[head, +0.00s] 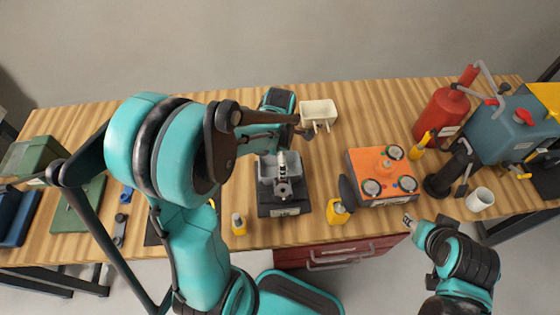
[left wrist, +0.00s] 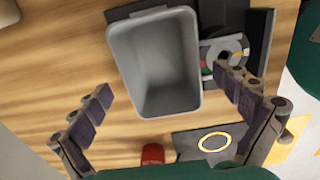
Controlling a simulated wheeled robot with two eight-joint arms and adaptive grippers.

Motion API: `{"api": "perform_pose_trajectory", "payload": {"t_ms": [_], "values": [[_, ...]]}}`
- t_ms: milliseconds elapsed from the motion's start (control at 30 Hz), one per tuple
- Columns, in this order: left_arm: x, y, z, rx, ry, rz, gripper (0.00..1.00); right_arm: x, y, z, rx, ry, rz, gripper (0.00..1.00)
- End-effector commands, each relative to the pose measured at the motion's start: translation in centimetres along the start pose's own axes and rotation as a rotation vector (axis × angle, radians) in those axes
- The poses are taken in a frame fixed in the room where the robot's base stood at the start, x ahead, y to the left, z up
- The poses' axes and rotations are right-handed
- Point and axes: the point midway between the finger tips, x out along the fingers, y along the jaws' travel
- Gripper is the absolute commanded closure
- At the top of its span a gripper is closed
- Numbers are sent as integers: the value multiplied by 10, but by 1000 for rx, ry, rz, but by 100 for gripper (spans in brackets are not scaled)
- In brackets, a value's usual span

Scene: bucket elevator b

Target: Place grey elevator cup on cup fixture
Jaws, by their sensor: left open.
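The grey elevator cup (head: 266,170) is an open rectangular bin. It sits at the dark cup fixture (head: 291,210) near the middle of the bench. In the left wrist view the cup (left wrist: 153,62) shows its open top, with dark fixture parts (left wrist: 262,40) behind and to its right. I cannot tell whether it is fully seated. My left gripper (left wrist: 165,95) is open, its fingers apart on either side below the cup, not touching it in view. My right gripper (head: 408,221) is at the bench's front edge, away from the cup.
Green and blue items lie at the left.

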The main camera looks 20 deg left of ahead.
Motion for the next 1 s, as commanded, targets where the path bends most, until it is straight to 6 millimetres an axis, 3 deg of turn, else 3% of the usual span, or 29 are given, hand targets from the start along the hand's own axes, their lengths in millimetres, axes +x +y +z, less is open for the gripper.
{"api": "perform_pose_trajectory", "payload": {"t_ms": [100, 300, 633, 767, 1000], "values": [[-31, -1, 0, 0, 0, 0, 0, -10, 0, -7, 0, 0, 0, 60], [-74, -1, 0, 0, 0, 0, 0, -21, 0, -15, 0, 0, 0, 60], [-108, -5, 0, 63, -7, 16, 0, -26, 0, -19, 0, 0, 0, 60], [-122, -21, -1, 330, -28, 94, 0, -26, 0, -18, 0, 0, 0, 60], [-147, -67, -5, 1163, 32, 367, 0, -26, 0, -18, 0, 0, 0, 60]]}}
